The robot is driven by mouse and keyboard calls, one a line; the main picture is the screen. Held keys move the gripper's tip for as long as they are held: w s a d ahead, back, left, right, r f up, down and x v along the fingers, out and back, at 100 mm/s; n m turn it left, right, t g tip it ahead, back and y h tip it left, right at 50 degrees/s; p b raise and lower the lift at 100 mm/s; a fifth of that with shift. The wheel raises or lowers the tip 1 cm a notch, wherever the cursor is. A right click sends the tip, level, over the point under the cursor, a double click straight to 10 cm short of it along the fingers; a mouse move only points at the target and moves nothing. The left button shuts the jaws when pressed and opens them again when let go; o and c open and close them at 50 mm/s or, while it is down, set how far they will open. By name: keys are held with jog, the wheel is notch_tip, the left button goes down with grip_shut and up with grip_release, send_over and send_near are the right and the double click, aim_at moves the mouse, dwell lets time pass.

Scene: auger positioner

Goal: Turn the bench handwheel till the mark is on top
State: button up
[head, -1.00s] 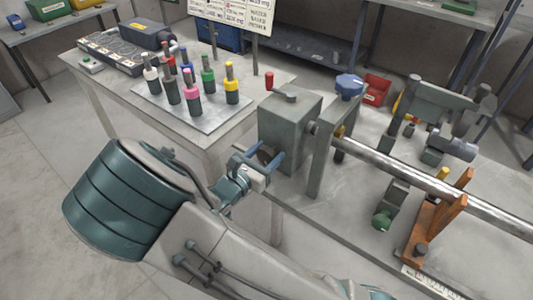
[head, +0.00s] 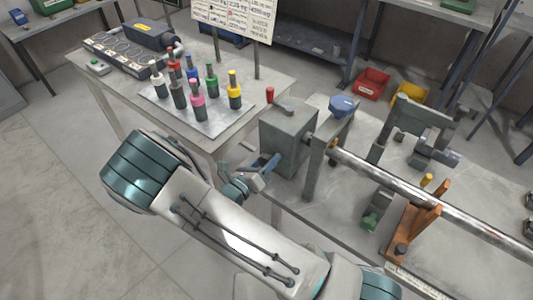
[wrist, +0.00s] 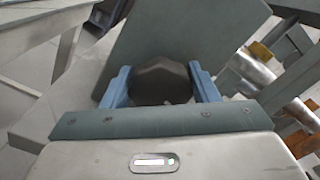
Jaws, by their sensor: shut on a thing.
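A dark, faceted round knob (wrist: 162,82), which I take to be the handwheel, sits in front of a grey-green box face in the wrist view. The blue fingers of my gripper (wrist: 160,76) stand at its left and right sides and are shut on it. In the head view my gripper (head: 268,164) is at the left side of the grey-green box (head: 288,138) at the bench end, and the knob is mostly hidden there. I cannot make out any mark on the knob.
A long steel shaft (head: 420,187) runs right from the box past an upright plate. A blue knob (head: 342,105) tops the plate. An orange bracket (head: 412,232) stands under the shaft. Several coloured bottles stand on a tray (head: 205,128) on the table behind. Floor at left is clear.

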jog(key=shift+n+p, duration=0.7)
jog(key=shift+n, duration=0.3)
jog(key=shift+a+f, duration=0.1)
jog(key=shift+f, duration=0.05)
jog(key=o, duration=1)
jog(key=b+v, duration=0.2)
jog(key=v, duration=1.1)
jog(key=shift+s+a, duration=0.25)
jog(key=shift+s, duration=0.05)
jog(key=shift+s, duration=0.1)
